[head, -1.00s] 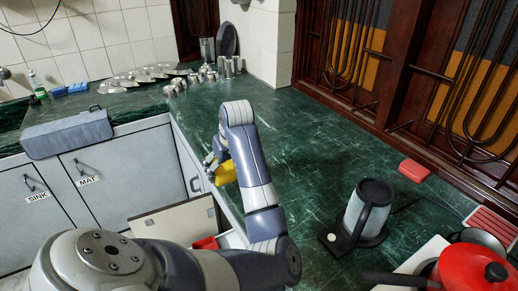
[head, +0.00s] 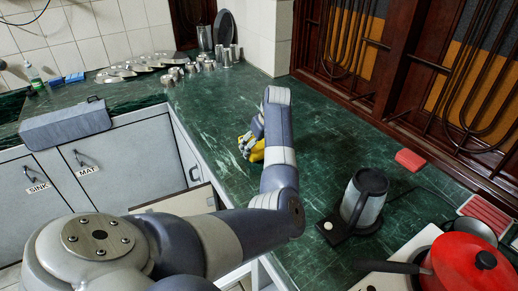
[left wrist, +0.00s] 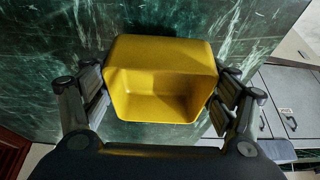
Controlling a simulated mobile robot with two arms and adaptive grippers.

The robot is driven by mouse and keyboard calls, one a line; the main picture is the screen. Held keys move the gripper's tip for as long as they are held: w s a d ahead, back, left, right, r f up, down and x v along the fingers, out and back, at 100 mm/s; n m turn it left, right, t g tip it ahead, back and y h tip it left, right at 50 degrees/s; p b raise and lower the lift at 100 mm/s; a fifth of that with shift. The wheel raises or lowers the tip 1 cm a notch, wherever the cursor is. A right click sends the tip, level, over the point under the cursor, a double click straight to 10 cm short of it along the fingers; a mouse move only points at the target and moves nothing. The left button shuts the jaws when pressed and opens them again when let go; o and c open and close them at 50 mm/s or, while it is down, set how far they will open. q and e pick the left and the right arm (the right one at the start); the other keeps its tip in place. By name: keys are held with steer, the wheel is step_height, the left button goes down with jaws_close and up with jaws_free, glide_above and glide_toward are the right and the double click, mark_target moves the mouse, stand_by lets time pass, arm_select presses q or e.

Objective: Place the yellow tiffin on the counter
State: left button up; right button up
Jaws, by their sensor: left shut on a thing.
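The yellow tiffin (head: 257,154) is at my left gripper (head: 251,144), over the green counter (head: 330,150) near its front edge. My left arm link partly hides it. In the left wrist view, the tiffin (left wrist: 160,55) is a yellow, open, empty-looking box, and my left gripper (left wrist: 160,88) is shut on it with a finger on each side. Green counter surface (left wrist: 40,60) shows behind it. I cannot tell whether the tiffin touches the counter. My right gripper is not in view.
A grey kettle (head: 365,200) on a black base stands to the right. A red pot (head: 470,265) is at the lower right, and a red block (head: 410,160) lies near the windows. Steel cups (head: 205,60) stand at the back. The counter's middle is mostly clear.

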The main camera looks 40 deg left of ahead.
arm_select(q)
steer(key=shift+f, duration=0.8)
steer(key=o, duration=1.1)
steer(key=shift+f, duration=0.15)
steer(key=b+v, duration=0.1)
steer(key=v, duration=1.1)
